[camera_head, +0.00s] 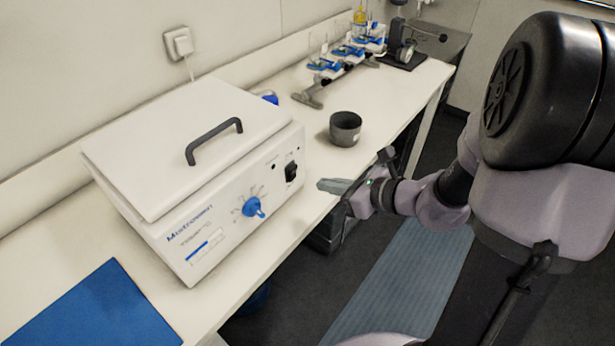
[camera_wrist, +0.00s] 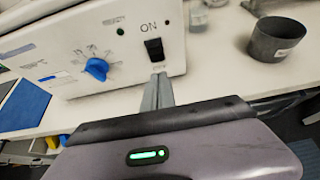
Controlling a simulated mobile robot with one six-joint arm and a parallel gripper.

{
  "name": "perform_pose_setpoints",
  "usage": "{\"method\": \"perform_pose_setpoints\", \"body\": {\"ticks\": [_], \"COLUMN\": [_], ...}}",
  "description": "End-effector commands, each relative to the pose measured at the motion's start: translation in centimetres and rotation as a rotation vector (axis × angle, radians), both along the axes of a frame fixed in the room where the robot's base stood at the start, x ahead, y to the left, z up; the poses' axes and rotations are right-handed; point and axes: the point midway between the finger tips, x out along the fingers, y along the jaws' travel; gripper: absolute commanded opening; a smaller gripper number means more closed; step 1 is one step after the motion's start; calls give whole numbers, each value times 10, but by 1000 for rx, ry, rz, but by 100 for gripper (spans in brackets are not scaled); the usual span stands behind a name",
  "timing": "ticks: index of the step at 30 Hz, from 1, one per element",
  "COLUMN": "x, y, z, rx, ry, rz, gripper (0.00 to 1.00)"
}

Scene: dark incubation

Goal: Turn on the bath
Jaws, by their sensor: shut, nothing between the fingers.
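The bath is a white box (camera_head: 180,150) with a closed lid and a dark handle, standing on the bench at left. Its front panel has a blue knob (camera_head: 253,207) and a black rocker switch (camera_head: 291,171). In the wrist view the switch (camera_wrist: 154,49) has "ON" printed above it, and the blue knob (camera_wrist: 96,68) is to its left. A small dark green round lamp (camera_wrist: 120,31) is between them, higher up. My gripper (camera_head: 322,185) is shut and empty, in front of the panel's right end. In the wrist view its fingertips (camera_wrist: 159,76) point just below the switch; contact cannot be told.
A dark grey pot (camera_head: 345,129) stands on the bench right of the bath. A blue mat (camera_head: 95,312) lies at the bench's near left. Glassware on stands (camera_head: 345,52) is at the back. The bench edge runs below my gripper.

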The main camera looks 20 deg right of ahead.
Motion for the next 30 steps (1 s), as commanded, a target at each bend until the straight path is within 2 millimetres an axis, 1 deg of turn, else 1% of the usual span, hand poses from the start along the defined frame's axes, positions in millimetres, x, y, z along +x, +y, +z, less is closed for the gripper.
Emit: {"method": "perform_pose_setpoints", "body": {"ticks": [1, 3, 6, 10, 15, 23, 27, 30], "x": [7, 17, 31, 43, 49, 49, 53, 58], "y": [7, 14, 24, 32, 36, 36, 40, 43], "z": [-8, -15, -8, -2, 1, 2, 12, 17], "rx": [1, 0, -2, -1, -1, -1, -29, -62], "ry": [-1, 1, -1, -1, -1, 1, 43, 85], "rz": [4, 5, 4, 3, 0, 0, 5, 5], "gripper": [0, 0, 0, 0, 0, 0, 0, 0]}}
